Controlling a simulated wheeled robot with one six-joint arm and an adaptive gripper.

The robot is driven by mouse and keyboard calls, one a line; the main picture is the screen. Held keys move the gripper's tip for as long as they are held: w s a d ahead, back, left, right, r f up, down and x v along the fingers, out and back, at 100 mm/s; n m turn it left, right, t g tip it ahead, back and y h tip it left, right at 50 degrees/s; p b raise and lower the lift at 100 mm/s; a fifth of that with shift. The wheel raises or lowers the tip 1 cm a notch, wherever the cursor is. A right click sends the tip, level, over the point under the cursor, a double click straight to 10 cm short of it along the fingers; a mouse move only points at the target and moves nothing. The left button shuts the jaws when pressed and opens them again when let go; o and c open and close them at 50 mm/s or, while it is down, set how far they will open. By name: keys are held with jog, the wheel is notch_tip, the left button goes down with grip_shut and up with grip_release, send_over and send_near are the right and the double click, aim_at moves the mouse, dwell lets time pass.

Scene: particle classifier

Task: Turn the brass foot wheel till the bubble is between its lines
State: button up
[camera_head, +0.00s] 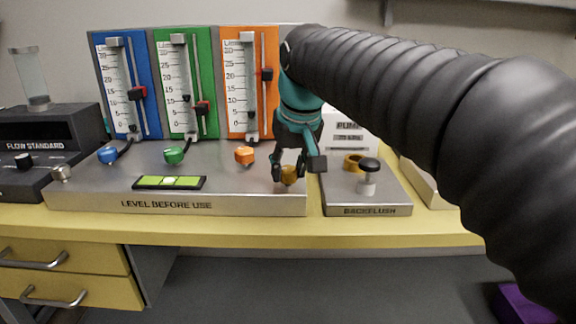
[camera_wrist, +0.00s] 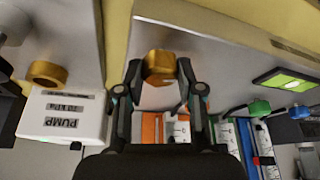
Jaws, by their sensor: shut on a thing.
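The brass foot wheel (camera_head: 290,174) sits at the right front of the grey metal base marked LEVEL BEFORE USE. My gripper (camera_head: 291,178) reaches down over it and is shut on it, one finger on each side. In the wrist view the brass wheel (camera_wrist: 160,68) shows between the fingertips (camera_wrist: 160,70). The green bubble level (camera_head: 170,182) lies on the base, left of my gripper; it also shows in the wrist view (camera_wrist: 287,81). A pale bubble shows near its middle, but it is too small to tell where it stands between the lines.
Blue (camera_head: 109,154), green (camera_head: 174,155) and orange (camera_head: 245,155) knobs stand below the gauge panels. To the right is the BACKFLUSH block (camera_head: 368,211) with a black-topped plunger (camera_head: 368,168) and a brass ring (camera_head: 353,160). The yellow bench edge (camera_head: 230,228) runs in front.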

jog(key=shift+m, duration=0.5)
jog(key=o, duration=1.2)
jog(key=shift+c, duration=0.2)
jog(key=shift+r, duration=0.1)
jog(key=v, duration=1.2)
jog(key=shift+a, duration=0.2)
jog(key=s+d+f+m, duration=0.1)
jog(key=s+d+f, duration=0.3)
jog(key=f, duration=0.5)
jog(key=s+d+f+h, duration=0.1)
jog(key=s+d+f, duration=0.3)
jog(key=f, duration=0.5)
jog(key=s+d+f+m+t, duration=0.1)
jog(key=s+d+f, duration=0.4)
jog(key=s+f, duration=0.3)
notch_tip(320, 180, down, 2)
jog(key=shift+f+m, duration=0.1)
jog(key=shift+m, duration=0.2)
